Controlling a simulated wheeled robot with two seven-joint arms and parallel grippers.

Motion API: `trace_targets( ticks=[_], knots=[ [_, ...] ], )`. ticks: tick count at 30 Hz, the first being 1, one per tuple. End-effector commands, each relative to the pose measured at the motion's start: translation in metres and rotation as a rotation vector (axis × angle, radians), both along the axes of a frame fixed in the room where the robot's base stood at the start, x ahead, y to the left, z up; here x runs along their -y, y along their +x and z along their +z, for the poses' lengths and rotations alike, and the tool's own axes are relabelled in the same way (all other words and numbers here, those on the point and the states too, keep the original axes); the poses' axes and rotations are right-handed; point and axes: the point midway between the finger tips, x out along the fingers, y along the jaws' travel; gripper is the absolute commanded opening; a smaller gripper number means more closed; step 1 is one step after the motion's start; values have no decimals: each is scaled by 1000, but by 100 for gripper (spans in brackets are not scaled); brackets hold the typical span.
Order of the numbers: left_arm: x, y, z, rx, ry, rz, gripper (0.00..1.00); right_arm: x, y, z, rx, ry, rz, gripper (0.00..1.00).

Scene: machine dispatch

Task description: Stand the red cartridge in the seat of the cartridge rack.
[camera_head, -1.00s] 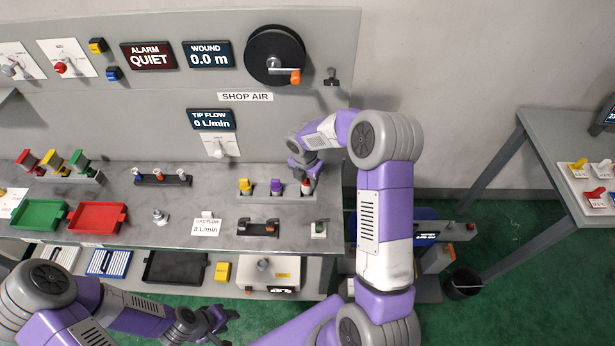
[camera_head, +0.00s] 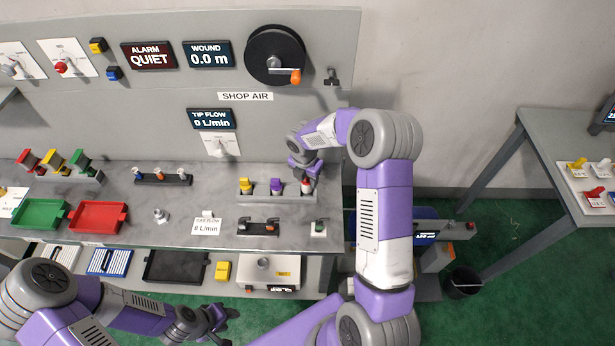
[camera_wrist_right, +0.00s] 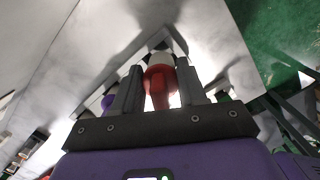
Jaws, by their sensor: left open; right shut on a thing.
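The red cartridge (camera_head: 306,187) is at the right end of a grey rack (camera_head: 262,200) that also bears a yellow cartridge (camera_head: 246,185) and a purple cartridge (camera_head: 276,186). My right gripper (camera_head: 305,178) comes down over the red cartridge and is shut on it. In the right wrist view the red cartridge (camera_wrist_right: 159,88), with a white end, sits between the two dark fingers. Whether its base touches the rack is hard to tell. My left gripper (camera_head: 222,328) is open and empty at the bottom, in front of the bench.
A low dark holder (camera_head: 258,228) stands on the bench in front of the rack, with a small white-based item (camera_head: 318,229) to its right. Green (camera_head: 40,216) and red (camera_head: 97,217) trays lie at left. A panel wall rises behind.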

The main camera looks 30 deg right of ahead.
Motion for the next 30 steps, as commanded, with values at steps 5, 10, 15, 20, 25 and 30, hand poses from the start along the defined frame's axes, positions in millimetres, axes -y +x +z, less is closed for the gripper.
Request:
trace_targets(
  ticks=[5, 10, 15, 20, 25, 30],
  knots=[
    [0, 0, 1, 0, 0, 0, 43, 0, 0, 0, 0, 0, 0, 2],
    [0, 0, 0, 0, 0, 0, 43, 0, 0, 0, 0, 0, 0, 2],
    [0, 0, -2, 0, 0, 0, 43, 0, 0, -3, 0, 0, 0, 2],
    [0, 0, -4, 0, 0, 0, 43, 0, 0, -7, 0, -1, 0, 2],
    [0, 0, -7, 0, 0, 0, 43, 0, 0, -11, 0, -1, 0, 2],
    [0, 0, -9, 0, 0, 0, 43, 0, 0, -15, 1, 0, 0, 2]
  ],
)
